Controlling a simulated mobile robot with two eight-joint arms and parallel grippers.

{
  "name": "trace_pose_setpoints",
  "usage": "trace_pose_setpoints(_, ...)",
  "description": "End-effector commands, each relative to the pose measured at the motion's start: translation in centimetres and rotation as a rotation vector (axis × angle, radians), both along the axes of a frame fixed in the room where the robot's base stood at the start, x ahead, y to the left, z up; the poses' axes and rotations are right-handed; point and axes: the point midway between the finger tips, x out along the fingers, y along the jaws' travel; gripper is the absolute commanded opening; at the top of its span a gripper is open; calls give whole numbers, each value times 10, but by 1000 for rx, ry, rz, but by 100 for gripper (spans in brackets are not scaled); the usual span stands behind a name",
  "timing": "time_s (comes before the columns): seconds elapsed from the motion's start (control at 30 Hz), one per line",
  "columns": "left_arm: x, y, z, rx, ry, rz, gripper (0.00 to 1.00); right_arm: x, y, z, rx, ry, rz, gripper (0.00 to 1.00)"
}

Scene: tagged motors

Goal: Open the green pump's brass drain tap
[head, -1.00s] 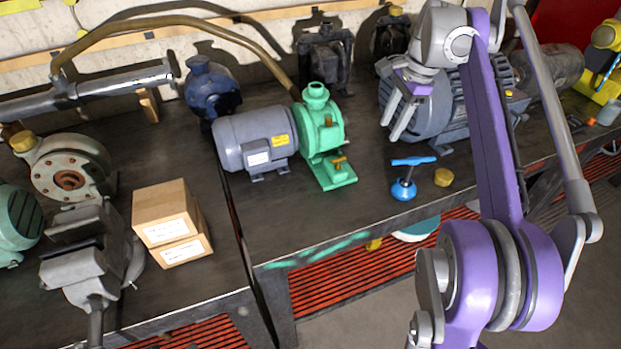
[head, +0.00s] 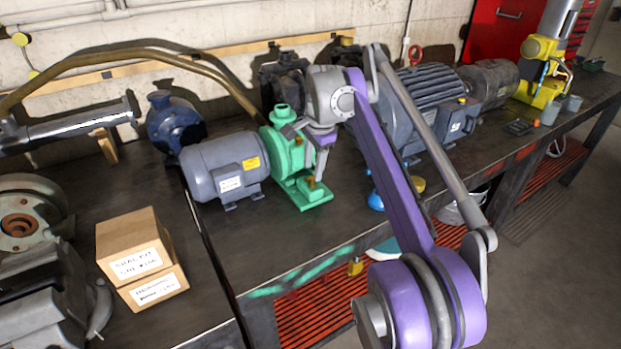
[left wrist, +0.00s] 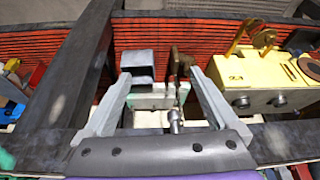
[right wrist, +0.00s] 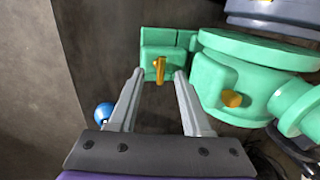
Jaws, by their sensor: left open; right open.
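The green pump (head: 283,148) stands on the bench, joined to a grey motor. Its brass drain tap (right wrist: 159,68) shows in the right wrist view as a small upright handle low on the green body; in the head view it shows just at the base (head: 311,182). A second brass knob (right wrist: 232,98) is on the pump body. My right gripper (right wrist: 157,72) is open, its fingertips either side of the tap's line in view; I cannot tell the remaining gap in depth. In the head view it (head: 309,150) hides part of the pump's right side. My left gripper (left wrist: 160,72) is open and empty.
The grey motor (head: 222,165) adjoins the pump on the left. A blue valve handle (head: 375,201) stands right of it, partly behind my right arm. Cardboard boxes (head: 137,250) are front left. A larger dark motor (head: 437,105) is right. The bench front before the pump is clear.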

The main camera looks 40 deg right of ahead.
Motion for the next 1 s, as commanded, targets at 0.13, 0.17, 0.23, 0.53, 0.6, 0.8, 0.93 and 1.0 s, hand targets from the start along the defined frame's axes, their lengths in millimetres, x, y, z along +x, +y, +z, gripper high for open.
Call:
trace_pose_setpoints(0.13,0,0,-6,0,2,0,93,4,0,-22,0,1,1,48)
trace_pose_setpoints(0.17,0,0,-7,0,2,0,93,5,0,-25,0,1,1,48)
trace_pose_setpoints(0.23,0,0,-8,0,3,0,93,6,0,-30,0,1,1,48)
trace_pose_setpoints(0.53,0,0,-8,0,3,0,93,7,0,-34,0,0,0,48)
trace_pose_setpoints(0.6,0,0,-8,0,3,0,93,7,0,-34,0,0,0,47)
trace_pose_setpoints(0.8,0,0,-8,0,3,0,93,7,0,-34,0,0,0,11)
trace_pose_setpoints(0.93,0,0,-8,0,3,0,93,7,0,-34,0,0,0,0)
trace_pose_setpoints(1.0,0,0,-8,0,3,0,93,7,0,-34,0,0,0,0)
